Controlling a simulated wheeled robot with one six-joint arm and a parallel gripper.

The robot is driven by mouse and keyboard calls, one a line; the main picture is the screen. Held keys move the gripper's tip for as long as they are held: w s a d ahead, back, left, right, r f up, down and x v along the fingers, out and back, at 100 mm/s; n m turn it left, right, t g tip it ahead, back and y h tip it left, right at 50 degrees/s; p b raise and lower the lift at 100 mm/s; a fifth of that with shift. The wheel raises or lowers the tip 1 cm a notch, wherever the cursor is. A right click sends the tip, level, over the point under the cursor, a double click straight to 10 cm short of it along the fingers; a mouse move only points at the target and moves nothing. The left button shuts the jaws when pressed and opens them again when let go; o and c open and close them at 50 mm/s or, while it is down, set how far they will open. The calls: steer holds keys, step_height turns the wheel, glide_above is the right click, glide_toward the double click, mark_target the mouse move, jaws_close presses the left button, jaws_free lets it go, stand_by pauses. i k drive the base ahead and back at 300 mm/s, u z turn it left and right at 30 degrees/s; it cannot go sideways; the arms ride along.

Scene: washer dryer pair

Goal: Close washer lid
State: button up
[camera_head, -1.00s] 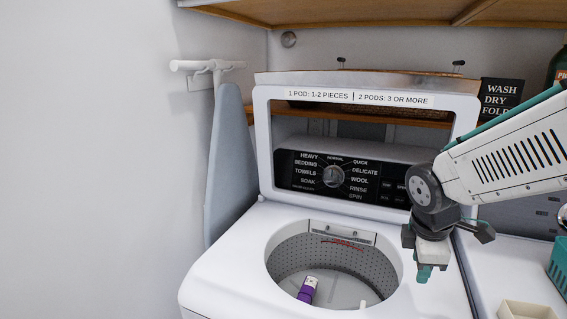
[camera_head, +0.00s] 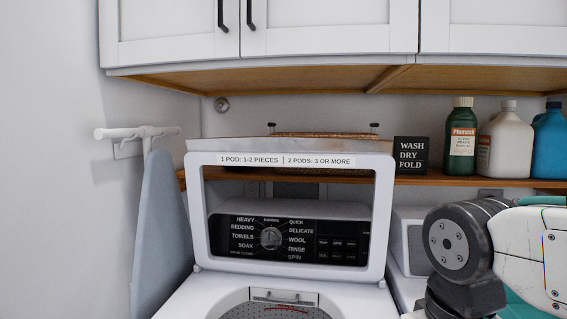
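The washer lid (camera_head: 381,215) stands raised and open, a white frame with a clear window and a label strip along its top. Through the window the washer's control panel (camera_head: 315,243) with its round knob shows. The washer (camera_head: 185,298) is only partly in view, with the back of its open drum (camera_head: 243,308) at the bottom edge. My arm is at the lower right, to the right of the lid and apart from it in the picture. My gripper is below the frame and hidden from view.
A wooden shelf (camera_head: 440,181) behind the lid holds a green bottle (camera_head: 461,140), a white bottle (camera_head: 505,142), a blue bottle (camera_head: 550,145) and a black sign (camera_head: 411,155). White cabinets (camera_head: 330,30) hang above. An ironing board (camera_head: 162,230) hangs at the left wall.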

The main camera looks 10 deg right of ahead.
mark_target(320, 207)
steer(key=k, duration=1)
steer(key=z, duration=0.7)
steer(key=i, duration=1.05)
steer(key=u, duration=0.35)
